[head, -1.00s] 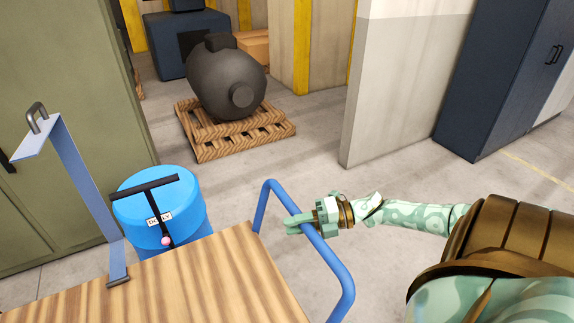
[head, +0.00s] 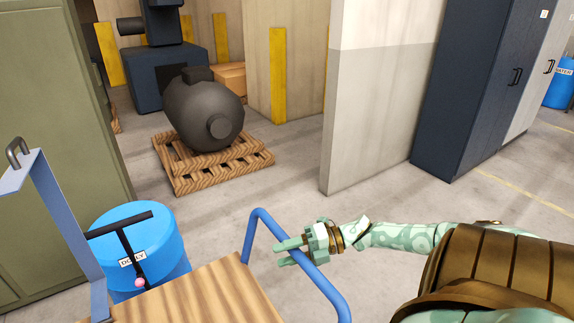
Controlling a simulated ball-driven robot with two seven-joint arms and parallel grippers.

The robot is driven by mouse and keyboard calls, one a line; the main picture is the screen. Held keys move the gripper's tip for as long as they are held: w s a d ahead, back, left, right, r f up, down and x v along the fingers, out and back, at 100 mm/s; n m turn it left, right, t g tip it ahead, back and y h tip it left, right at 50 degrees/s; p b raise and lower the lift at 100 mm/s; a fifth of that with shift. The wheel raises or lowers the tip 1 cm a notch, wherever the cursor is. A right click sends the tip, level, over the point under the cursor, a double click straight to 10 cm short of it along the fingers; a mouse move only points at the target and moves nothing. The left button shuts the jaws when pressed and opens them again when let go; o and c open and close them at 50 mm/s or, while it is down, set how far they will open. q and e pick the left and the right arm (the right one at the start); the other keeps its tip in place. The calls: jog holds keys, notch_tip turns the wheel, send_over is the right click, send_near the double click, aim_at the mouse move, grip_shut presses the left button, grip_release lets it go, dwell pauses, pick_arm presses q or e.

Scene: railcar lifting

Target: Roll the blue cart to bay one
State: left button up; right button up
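The blue cart has a striped wooden deck (head: 215,292) at the bottom of the head view and a blue tube handle (head: 328,290) on its right side. A light blue upright post (head: 68,222) with a small grey grip on top rises at its left. My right gripper (head: 287,252) is at the handle, with its fingers around the tube. It appears shut on it, though part of the contact is hidden. My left gripper is not in view. Much of the cart lies below the picture. No bay one sign is visible.
A blue drum (head: 158,230) stands behind the deck, with a black T-bar labelled DOLLY in front. A dark machine (head: 205,115) sits on a wooden pallet (head: 213,172) ahead. A green cabinet (head: 55,130) is left, a wall end (head: 375,110) and dark cabinet (head: 470,95) right. Floor between is clear.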

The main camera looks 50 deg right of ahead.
jog(key=v, duration=1.6)
jog(key=shift+p, duration=0.3)
jog(key=shift+s+d, duration=0.1)
